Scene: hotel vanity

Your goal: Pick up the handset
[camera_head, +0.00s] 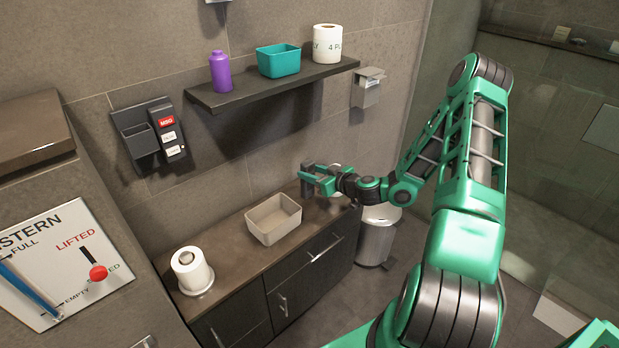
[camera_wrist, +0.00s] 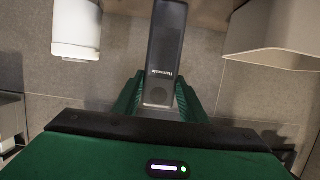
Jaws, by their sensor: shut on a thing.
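My gripper (camera_head: 312,175) is above the right end of the vanity counter (camera_head: 232,252) in the head view. In the wrist view its green fingers (camera_wrist: 162,92) are shut on the dark grey handset (camera_wrist: 165,50), one on each side. In the head view the handset (camera_head: 307,188) shows only as a small dark shape at the fingertips. Whether it touches the counter is unclear. The wall phone unit (camera_head: 174,140) has a red label, with a grey holder (camera_head: 139,139) beside it.
A beige open bin (camera_head: 274,220) stands on the counter left of my gripper. A white paper roll (camera_head: 192,270) stands farther left. A wall shelf (camera_head: 275,88) holds a purple bottle (camera_head: 221,72), teal tub (camera_head: 278,62) and another roll (camera_head: 327,44). A metal trash can (camera_head: 376,240) is on the floor.

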